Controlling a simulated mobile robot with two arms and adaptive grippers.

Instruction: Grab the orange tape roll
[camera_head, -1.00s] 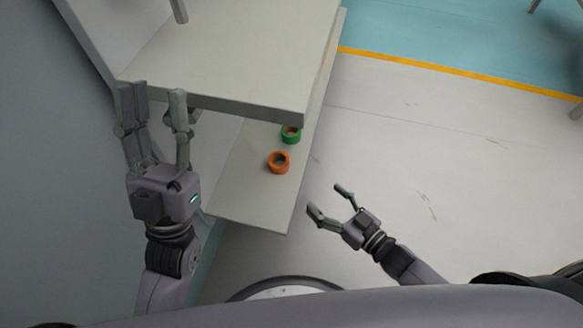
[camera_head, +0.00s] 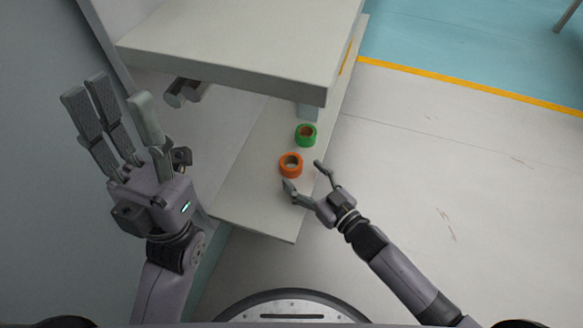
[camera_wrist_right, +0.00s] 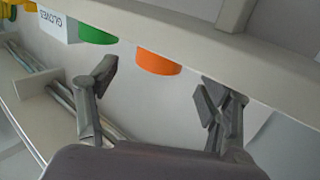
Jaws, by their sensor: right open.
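The orange tape roll (camera_head: 291,164) lies flat on the lower shelf in the head view. It also shows in the right wrist view (camera_wrist_right: 158,63), between and beyond the fingers. My right gripper (camera_head: 303,176) is open and empty, close to the orange roll on its near right side, with no clear contact. In the wrist view its fingers (camera_wrist_right: 155,88) are spread wide. A green tape roll (camera_head: 306,134) sits just behind the orange one. My left gripper (camera_head: 110,108) is open and empty, raised left of the shelves.
An upper shelf (camera_head: 225,70) overhangs the back of the lower shelf (camera_head: 255,215). The floor (camera_head: 460,200) on the right is clear. In the wrist view a white labelled box (camera_wrist_right: 58,26) stands left of the green roll (camera_wrist_right: 97,34).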

